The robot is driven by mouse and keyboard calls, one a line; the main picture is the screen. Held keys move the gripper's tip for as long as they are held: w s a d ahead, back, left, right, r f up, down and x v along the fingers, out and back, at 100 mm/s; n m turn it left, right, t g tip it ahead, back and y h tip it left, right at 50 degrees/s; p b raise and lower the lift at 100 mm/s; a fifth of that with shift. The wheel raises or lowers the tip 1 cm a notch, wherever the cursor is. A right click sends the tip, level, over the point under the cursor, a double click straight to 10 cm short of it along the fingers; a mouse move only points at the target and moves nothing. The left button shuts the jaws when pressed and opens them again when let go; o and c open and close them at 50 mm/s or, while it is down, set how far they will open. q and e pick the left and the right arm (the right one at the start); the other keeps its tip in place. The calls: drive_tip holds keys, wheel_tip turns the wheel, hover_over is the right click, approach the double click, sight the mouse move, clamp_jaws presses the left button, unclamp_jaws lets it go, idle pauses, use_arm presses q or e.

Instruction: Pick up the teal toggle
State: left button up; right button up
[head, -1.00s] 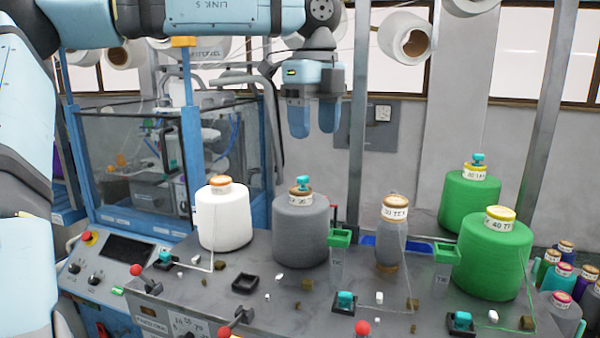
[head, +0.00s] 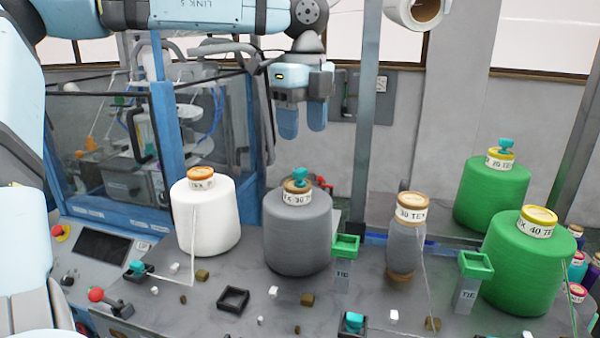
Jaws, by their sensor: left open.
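Several small teal pieces are in the head view. One teal toggle (head: 300,174) sits on the tan cap of the grey yarn cone (head: 298,235). Another teal piece (head: 506,145) tops the rear green cone (head: 490,197). Other teal pieces sit in dark square holders on the table, at the left (head: 137,267) and at the front (head: 353,320). My left gripper (head: 302,122) points down with its two blue fingers apart and nothing between them. In the picture it is just above the toggle on the grey cone, not touching it. My right gripper is not in view.
A white cone (head: 204,220) stands left of the grey one. A slim grey spool (head: 405,240) and a front green cone (head: 530,265) stand to the right. Green-topped posts (head: 346,244) and an empty dark square holder (head: 233,298) are nearby. A metal upright (head: 375,110) rises behind.

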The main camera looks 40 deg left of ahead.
sight(302, 170)
use_arm(q)
wheel_tip(302, 170, down, 3)
drive_tip(key=shift+w+a+f, duration=0.1)
drive_tip(key=shift+f, duration=0.1)
drive_tip(key=shift+s+f+p, duration=0.2)
drive_tip(key=shift+f+p, duration=0.35)
wheel_tip(302, 170, down, 4)
drive_tip(key=shift+f+p, duration=0.1)
drive_tip(key=shift+p, duration=0.45)
drive_tip(key=shift+s+d, duration=0.15)
drive_tip(key=shift+d, duration=0.1)
drive_tip(key=shift+c, duration=0.4)
drive_tip(key=c, duration=0.8)
